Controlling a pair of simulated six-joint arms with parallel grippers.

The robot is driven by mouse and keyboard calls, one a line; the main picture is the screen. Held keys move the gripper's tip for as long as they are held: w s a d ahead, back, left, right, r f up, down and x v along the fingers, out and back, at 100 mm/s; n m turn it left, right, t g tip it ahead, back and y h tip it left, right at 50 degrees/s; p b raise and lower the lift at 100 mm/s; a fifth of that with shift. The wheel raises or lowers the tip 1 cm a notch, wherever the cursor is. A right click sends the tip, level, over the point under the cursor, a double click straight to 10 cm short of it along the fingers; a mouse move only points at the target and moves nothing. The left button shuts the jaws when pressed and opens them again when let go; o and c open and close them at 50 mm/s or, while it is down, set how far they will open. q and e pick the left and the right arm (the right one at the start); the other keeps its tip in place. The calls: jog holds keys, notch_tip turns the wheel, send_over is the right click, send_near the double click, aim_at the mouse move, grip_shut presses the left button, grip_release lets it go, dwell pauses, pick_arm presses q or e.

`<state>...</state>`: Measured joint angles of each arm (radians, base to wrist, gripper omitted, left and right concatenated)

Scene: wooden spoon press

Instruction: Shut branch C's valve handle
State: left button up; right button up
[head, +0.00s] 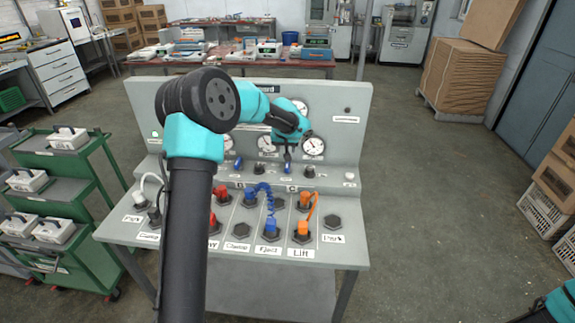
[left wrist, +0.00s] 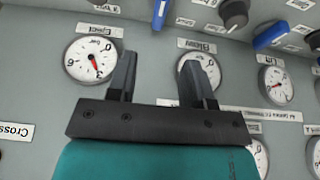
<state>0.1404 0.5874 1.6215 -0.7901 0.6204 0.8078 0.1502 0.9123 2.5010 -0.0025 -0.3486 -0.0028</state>
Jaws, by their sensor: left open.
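The blue valve handle (head: 288,161) above the C label (head: 292,188) stands roughly upright on the panel's lower ledge. What looks like the same handle shows at the top edge of the left wrist view (left wrist: 160,12), partly cut off. A second blue handle (head: 238,162) is to its left, above B; it looks slanted in the left wrist view (left wrist: 271,34). My left gripper (left wrist: 159,62) is open and empty, its fingers in front of the gauges. In the head view it hangs above the C handle, without visible contact. My right gripper is out of view.
Gauges (head: 313,146) fill the upright panel (head: 345,105) close to the left gripper. A dark knob (head: 309,171) stands right of the C handle. Blue and orange hoses (head: 313,207) rise from the bench below. My left arm hides the panel's left part.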

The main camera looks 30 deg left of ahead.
aim_at(287, 164)
pick_arm(q)
jog(key=x, duration=1.2)
jog(key=shift+w+a+f, duration=0.1)
jog(key=shift+w+f, duration=0.1)
jog(key=shift+f, duration=0.1)
jog(key=shift+c, duration=0.2)
grip_shut()
